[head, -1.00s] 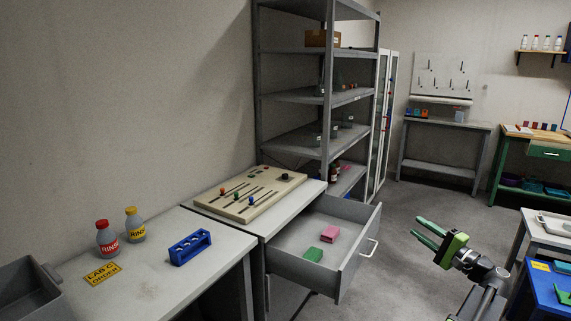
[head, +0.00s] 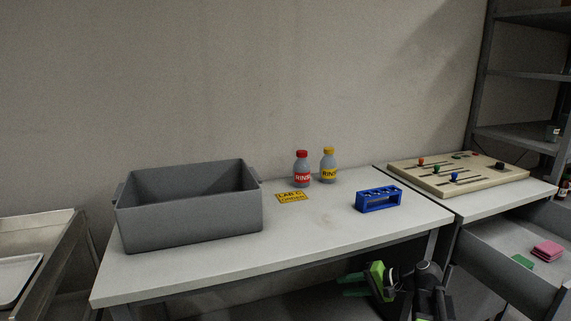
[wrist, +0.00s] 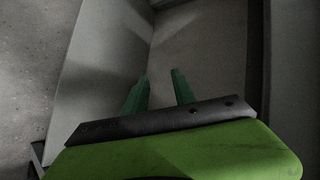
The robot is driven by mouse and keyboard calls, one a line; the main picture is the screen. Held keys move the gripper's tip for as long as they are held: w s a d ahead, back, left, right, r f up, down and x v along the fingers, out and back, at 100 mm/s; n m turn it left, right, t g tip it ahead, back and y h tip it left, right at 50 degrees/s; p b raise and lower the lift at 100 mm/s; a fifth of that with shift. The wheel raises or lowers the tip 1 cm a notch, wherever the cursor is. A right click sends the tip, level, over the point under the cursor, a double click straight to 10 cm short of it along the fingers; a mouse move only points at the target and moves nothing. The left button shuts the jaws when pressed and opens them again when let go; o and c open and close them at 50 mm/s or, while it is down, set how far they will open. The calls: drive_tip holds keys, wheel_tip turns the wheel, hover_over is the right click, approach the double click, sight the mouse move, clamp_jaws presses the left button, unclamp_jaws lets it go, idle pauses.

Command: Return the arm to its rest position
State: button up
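My arm is folded low at the bottom of the head view, in front of the table. My gripper (head: 344,286) has a bright green body and darker green fingers pointing left, below the table's front edge. In the wrist view, the two fingers of my gripper (wrist: 160,82) stand apart with nothing between them. Beyond them are pale grey panels and a strip of floor; I cannot tell which piece of furniture these belong to.
The table (head: 200,262) carries a grey bin (head: 190,222), red-capped (head: 302,170) and yellow-capped (head: 328,167) bottles, a yellow label (head: 292,197) and a blue rack (head: 379,199).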

drive_tip(key=s+a+f+n+g+h+b, duration=0.3)
drive_tip(key=s+a+f, duration=0.1)
drive_tip(key=a+f, duration=0.35)
drive_tip(key=s+a+f+n+g+h+b, duration=0.2)
drive_tip(key=s+a+f+n, duration=0.15)
drive_tip(key=a+f, duration=0.4)
drive_tip(key=s+d+f+h, duration=0.3)
drive_tip(key=s+d+h, duration=0.15)
drive_tip(key=d, duration=0.45)
wheel_tip(320, 180, up, 38)
drive_tip(key=g+p, duration=0.1)
drive_tip(key=p, duration=3.7)
drive_tip(key=shift+w+d+r+h, duration=0.25)
drive_tip(key=shift+d+h, duration=0.1)
